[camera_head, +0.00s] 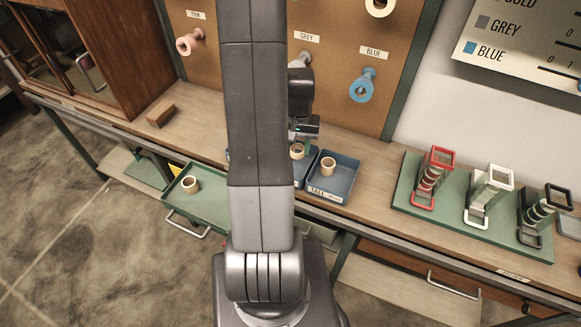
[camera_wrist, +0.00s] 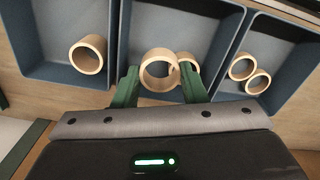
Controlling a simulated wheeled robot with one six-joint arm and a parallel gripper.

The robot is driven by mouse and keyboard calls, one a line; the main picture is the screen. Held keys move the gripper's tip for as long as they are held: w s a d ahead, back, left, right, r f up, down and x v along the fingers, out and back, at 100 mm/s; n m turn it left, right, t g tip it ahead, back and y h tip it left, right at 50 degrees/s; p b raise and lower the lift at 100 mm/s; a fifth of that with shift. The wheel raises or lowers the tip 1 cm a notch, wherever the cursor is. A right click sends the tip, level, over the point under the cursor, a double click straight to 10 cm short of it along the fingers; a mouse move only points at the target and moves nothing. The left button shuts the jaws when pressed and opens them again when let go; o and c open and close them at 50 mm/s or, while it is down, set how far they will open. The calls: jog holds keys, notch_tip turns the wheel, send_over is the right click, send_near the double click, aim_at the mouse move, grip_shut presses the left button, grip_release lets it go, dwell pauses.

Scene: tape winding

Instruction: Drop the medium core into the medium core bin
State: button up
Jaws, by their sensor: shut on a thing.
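My gripper (camera_wrist: 160,76) is shut on a medium core (camera_wrist: 146,71), a short pale wooden ring, with one green finger on each side. In the wrist view the core is over the middle blue bin (camera_wrist: 195,25), taken as the medium core bin; its label is hidden. Another similar core (camera_wrist: 188,62) shows partly behind the held one, inside that bin. In the head view my gripper (camera_head: 303,134) is above the bins, partly behind my arm. A ring (camera_head: 297,152) shows below it there; I cannot tell which core that is.
The wrist view's left bin (camera_wrist: 40,40) holds one core; the right bin (camera_wrist: 285,35) holds two small cores. The head view shows a bin labelled TALL (camera_head: 345,182), a green tray (camera_head: 207,211) with a core, and a green rack board (camera_head: 420,208) to the right.

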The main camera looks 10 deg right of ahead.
jog(key=o, duration=1)
notch_tip(320, 180, up, 14)
jog(key=shift+f, duration=0.15)
dwell(0.4)
